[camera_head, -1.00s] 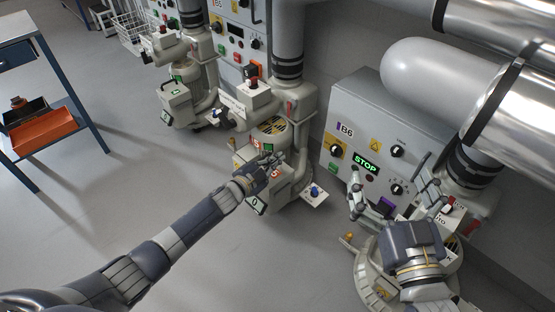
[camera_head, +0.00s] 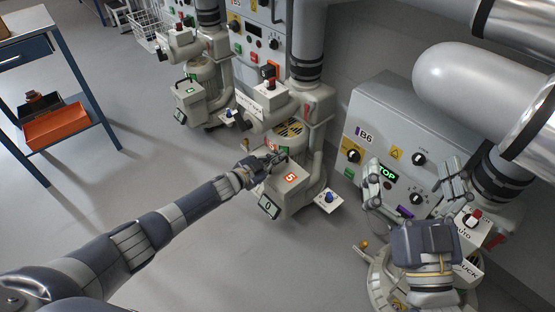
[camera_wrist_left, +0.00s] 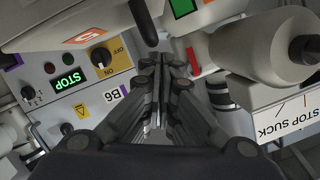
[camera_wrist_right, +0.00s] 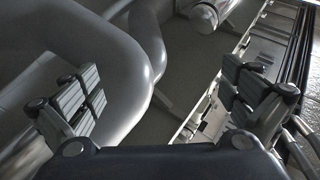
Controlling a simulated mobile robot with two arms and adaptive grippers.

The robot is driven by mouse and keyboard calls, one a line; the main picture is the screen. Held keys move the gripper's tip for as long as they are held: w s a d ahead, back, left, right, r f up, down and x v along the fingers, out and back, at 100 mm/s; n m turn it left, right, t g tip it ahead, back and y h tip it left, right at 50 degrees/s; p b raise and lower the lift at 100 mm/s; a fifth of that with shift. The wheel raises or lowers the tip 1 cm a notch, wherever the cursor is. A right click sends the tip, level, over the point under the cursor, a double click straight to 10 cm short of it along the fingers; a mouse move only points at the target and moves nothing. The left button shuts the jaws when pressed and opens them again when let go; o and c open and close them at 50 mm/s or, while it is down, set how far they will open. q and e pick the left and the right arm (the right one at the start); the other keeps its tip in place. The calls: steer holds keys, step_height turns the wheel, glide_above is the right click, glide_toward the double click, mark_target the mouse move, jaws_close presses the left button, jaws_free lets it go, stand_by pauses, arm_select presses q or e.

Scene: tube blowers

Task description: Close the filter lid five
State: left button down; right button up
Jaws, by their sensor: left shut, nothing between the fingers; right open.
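Filter lid five is the pale lid with an orange 5 label (camera_head: 291,179) on the filter box of the middle blower. In the head view it looks lowered, nearly flat on the box; whether a gap remains I cannot tell. In the left wrist view the 5 label (camera_wrist_left: 88,36) shows upside down at the top. My left gripper (camera_head: 278,160) is shut and empty, at the lid's back left edge and covering part of it; contact is unclear. My right gripper (camera_head: 412,180) is open and empty in front of the B6 panel, well right of the lid.
The grey B6 control box (camera_head: 395,130) reads STOP. A red-knobbed AUTO switch (camera_head: 473,218) stands by my right gripper. A blue-knobbed switch plate (camera_head: 328,200) juts out right of the filter box. Another blower (camera_head: 205,85) stands behind. The floor in front is clear; a blue-framed cart stands left.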

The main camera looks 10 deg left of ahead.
mark_target(277, 172)
arm_select(q)
steer(key=shift+w+a+f, duration=0.15)
steer(key=shift+a+f, duration=0.05)
arm_select(e)
steer(key=shift+s+r+t, duration=0.2)
steer(key=shift+r+t, duration=0.1)
steer(key=shift+r, duration=0.15)
steer(key=shift+s+r+t, duration=0.2)
steer(key=shift+r+t, duration=0.1)
steer(key=shift+r, duration=0.15)
steer(key=shift+a, duration=0.1)
